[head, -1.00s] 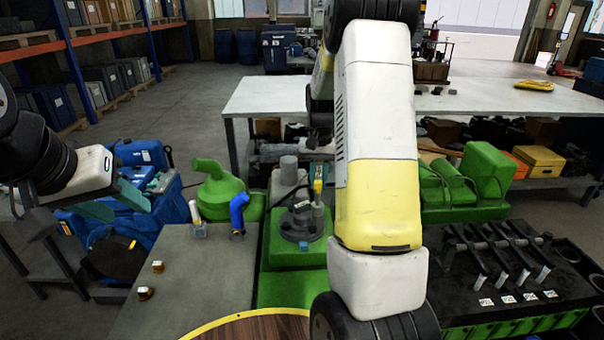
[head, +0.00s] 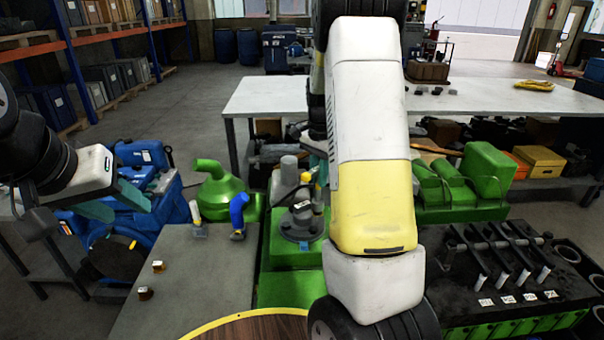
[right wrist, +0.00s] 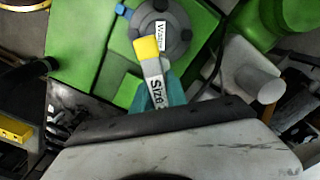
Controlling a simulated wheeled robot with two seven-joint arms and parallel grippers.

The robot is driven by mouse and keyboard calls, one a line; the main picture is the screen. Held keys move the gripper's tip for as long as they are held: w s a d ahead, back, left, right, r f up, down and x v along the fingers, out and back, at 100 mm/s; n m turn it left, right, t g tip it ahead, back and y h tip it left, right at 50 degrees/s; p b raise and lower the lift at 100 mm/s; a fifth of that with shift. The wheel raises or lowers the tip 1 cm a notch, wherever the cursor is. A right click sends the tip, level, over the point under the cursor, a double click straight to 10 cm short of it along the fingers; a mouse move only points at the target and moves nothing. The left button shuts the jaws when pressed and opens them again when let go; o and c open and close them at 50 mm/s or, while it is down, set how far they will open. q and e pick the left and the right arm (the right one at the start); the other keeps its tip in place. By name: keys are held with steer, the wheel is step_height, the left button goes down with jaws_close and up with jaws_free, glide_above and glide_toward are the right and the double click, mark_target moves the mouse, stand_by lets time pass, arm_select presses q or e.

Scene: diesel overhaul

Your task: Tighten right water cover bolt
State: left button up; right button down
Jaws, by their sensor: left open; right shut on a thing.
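The round grey water cover (head: 302,222), with a white label, sits on the green engine block in the head view. It also shows at the top of the right wrist view (right wrist: 170,48). A small blue bolt head (right wrist: 122,11) is at its left rim in that view. My right gripper (right wrist: 161,92) is shut on a tool (right wrist: 152,68) with a yellow end and a "Size" label. The yellow end overlaps the cover's near edge in the wrist view; contact cannot be told. My left gripper (head: 115,203) is open and empty, at the left.
A grey table (head: 185,275) holds a blue-handled tool (head: 238,212), a white-and-yellow tool (head: 196,215) and two small brass pieces. A grey cylinder (head: 289,172) stands behind the cover. A black panel with levers (head: 500,262) is at the right. My right arm hides the middle.

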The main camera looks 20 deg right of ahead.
steer(key=n, duration=0.3)
steer(key=shift+n, duration=0.4)
steer(key=n, duration=0.5)
steer(key=shift+d, duration=0.1)
steer(key=n, duration=2.4)
steer(key=shift+n, duration=0.3)
